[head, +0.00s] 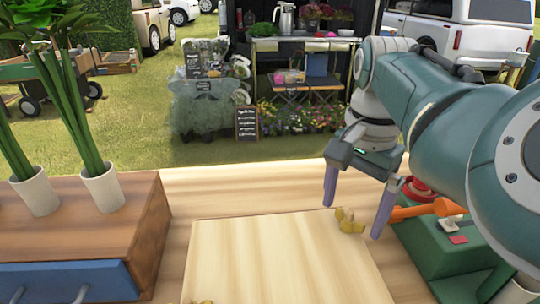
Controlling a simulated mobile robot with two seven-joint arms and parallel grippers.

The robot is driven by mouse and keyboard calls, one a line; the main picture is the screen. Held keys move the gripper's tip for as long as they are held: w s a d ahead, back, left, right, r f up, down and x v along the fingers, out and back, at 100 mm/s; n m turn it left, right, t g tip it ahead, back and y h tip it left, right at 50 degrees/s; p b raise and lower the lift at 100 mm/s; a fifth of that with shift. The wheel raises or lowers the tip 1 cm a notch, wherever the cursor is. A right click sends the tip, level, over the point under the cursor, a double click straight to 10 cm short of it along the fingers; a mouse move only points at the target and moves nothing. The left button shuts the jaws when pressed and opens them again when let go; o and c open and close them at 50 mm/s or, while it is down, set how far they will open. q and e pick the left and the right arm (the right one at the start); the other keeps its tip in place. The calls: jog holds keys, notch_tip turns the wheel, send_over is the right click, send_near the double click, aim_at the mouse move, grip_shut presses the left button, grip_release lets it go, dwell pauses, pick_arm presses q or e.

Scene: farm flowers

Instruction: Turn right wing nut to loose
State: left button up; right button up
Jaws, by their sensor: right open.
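A yellow wing nut (349,222) sits near the far right corner of a light wooden board (275,255) on the table. My right gripper (353,218) is open, with its two purple fingers apart on either side of the wing nut. I cannot tell whether the fingers touch it. A second small yellow part (205,301) is cut off by the bottom edge, at the board's near left. My left gripper is not in view.
A green device with a red part and an orange handle (425,210) stands just right of the right gripper. A wooden drawer box (130,225) with two potted plants (103,186) takes up the left. The table (240,185) behind the board is clear.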

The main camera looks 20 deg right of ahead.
jog(key=shift+f, duration=0.55)
jog(key=shift+c, duration=0.2)
jog(key=c, duration=1.3)
